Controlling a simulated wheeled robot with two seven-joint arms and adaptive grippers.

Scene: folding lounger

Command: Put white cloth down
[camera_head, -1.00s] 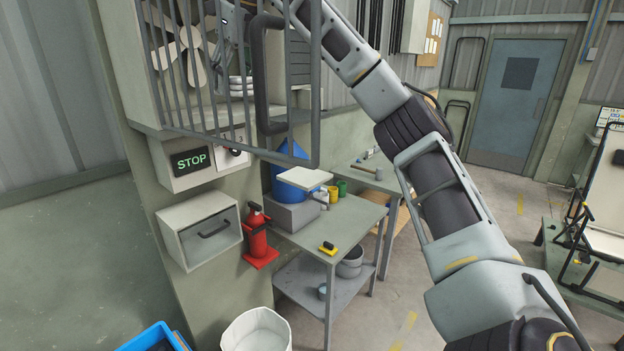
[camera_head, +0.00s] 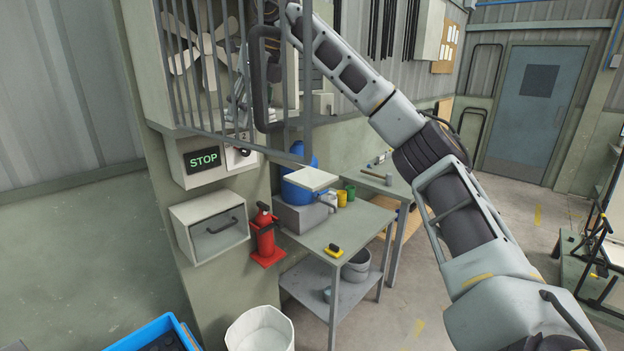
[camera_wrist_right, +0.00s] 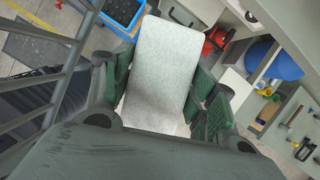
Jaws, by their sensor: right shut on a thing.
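My right gripper (camera_wrist_right: 163,88) is shut on a pale, speckled flat piece, the white cloth (camera_wrist_right: 165,60), in the right wrist view. The cloth sits between the green finger pads and sticks out beyond them. In the head view my right arm reaches to the upper left behind the cage bars, and the gripper (camera_head: 240,105) is partly hidden by them. I cannot make out the cloth in the head view. My left gripper is not in view.
The barred cage door (camera_head: 232,85) stands by a fan (camera_head: 200,48). A white bin (camera_head: 262,330) and a blue crate (camera_head: 158,334) stand low. A workbench (camera_head: 335,232) holds several items.

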